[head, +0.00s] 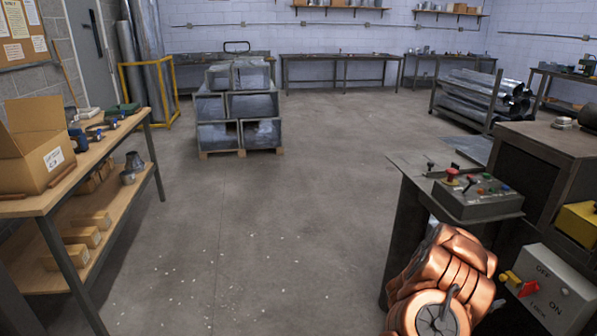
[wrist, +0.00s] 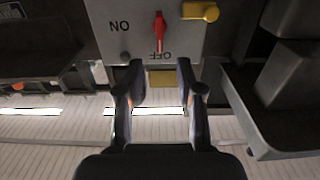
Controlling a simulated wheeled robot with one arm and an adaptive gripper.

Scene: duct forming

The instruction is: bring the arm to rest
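My gripper (wrist: 160,82) is open in the wrist view, with nothing between its two dark fingers. The grey switch box (wrist: 120,45) stands just beyond the fingertips, and its ON and OFF lettering is upside down there. Its red handle (wrist: 158,30) lies in line with the gap, apart from the fingers, with one end by the word OFF. A yellow piece (wrist: 200,12) sits beside the handle. In the head view the switch box (head: 570,295) is at the lower right. My copper-coloured arm (head: 445,285) is left of it, and my gripper's fingers are not visible there.
A control panel (head: 478,197) with a red button stands on a dark machine close behind my arm. A wooden workbench (head: 100,160) with boxes runs along the left. Stacked ducts (head: 238,105) stand on a pallet farther back. The middle floor (head: 290,220) is mostly clear.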

